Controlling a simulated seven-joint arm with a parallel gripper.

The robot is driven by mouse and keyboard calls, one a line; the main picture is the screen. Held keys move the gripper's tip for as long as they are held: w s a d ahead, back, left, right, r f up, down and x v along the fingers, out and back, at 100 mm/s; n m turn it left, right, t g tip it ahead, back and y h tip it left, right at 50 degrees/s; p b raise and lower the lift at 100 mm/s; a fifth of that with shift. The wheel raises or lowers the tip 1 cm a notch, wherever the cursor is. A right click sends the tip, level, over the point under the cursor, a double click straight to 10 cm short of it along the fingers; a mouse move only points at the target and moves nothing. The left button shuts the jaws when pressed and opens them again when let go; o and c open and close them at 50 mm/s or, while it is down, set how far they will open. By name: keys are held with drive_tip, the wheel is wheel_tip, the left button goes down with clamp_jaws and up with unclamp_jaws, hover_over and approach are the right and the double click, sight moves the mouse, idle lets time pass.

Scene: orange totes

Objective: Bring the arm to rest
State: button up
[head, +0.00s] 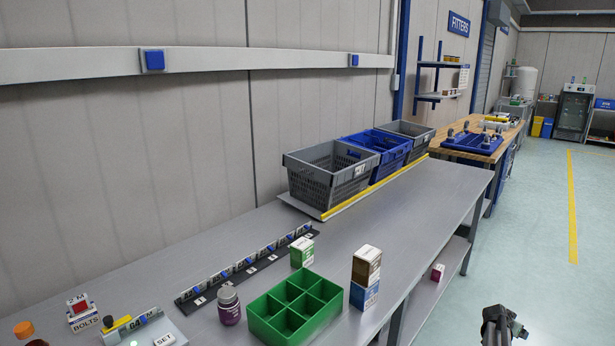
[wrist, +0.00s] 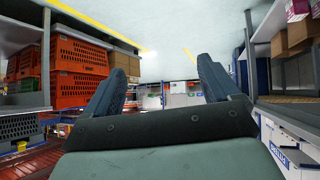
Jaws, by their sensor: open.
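My gripper (head: 503,326) shows at the bottom right edge of the head view, over the floor and to the right of the bench, touching nothing that I can see. In the wrist view its two dark fingers (wrist: 162,75) stand well apart with nothing between them. The gripper is open and empty. Most of my arm is outside the head view.
The grey bench (head: 400,235) holds a green divided tray (head: 262,327), stacked boxes (head: 366,268), a purple-brown jar (head: 229,306) and crates (head: 310,180). A lower shelf (head: 432,298) carries a small box. Open floor (head: 560,240) lies right. Orange totes (wrist: 78,88) fill shelving in the wrist view.

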drive_tip(key=s+d+f+g+y, duration=0.1)
drive_tip(key=s+d+f+g, duration=0.1)
drive_tip(key=s+f, duration=1.55)
drive_tip(key=s+a+f+g+y, duration=0.1)
drive_tip(key=s+a+f, duration=0.5)
drive_tip(key=s+f, duration=0.2)
drive_tip(key=s+a+f+n+g+y, duration=0.1)
drive_tip(key=s+a+f+n+y, duration=0.15)
drive_tip(key=a, duration=1.45)
drive_tip(key=s+a+f+n+g+y, duration=0.2)
drive_tip(key=s+a+n, duration=0.15)
drive_tip(key=a, duration=1.25)
drive_tip(key=s+a+r+n+g+y, duration=0.1)
drive_tip(key=s+a+r+n+g, duration=0.1)
drive_tip(key=s+a, duration=0.5)
drive_tip(key=s+a+r+n+g+y, duration=0.1)
drive_tip(key=s+a+r+n+g, duration=0.1)
drive_tip(key=s+a, duration=0.6)
drive_tip(key=a+r+n, duration=0.1)
drive_tip(key=a, duration=0.6)
drive_tip(key=shift+s+a+n, duration=0.2)
drive_tip(key=shift+s+n, duration=0.05)
drive_tip(key=shift+n, duration=0.15)
drive_tip(key=shift+y, duration=0.25)
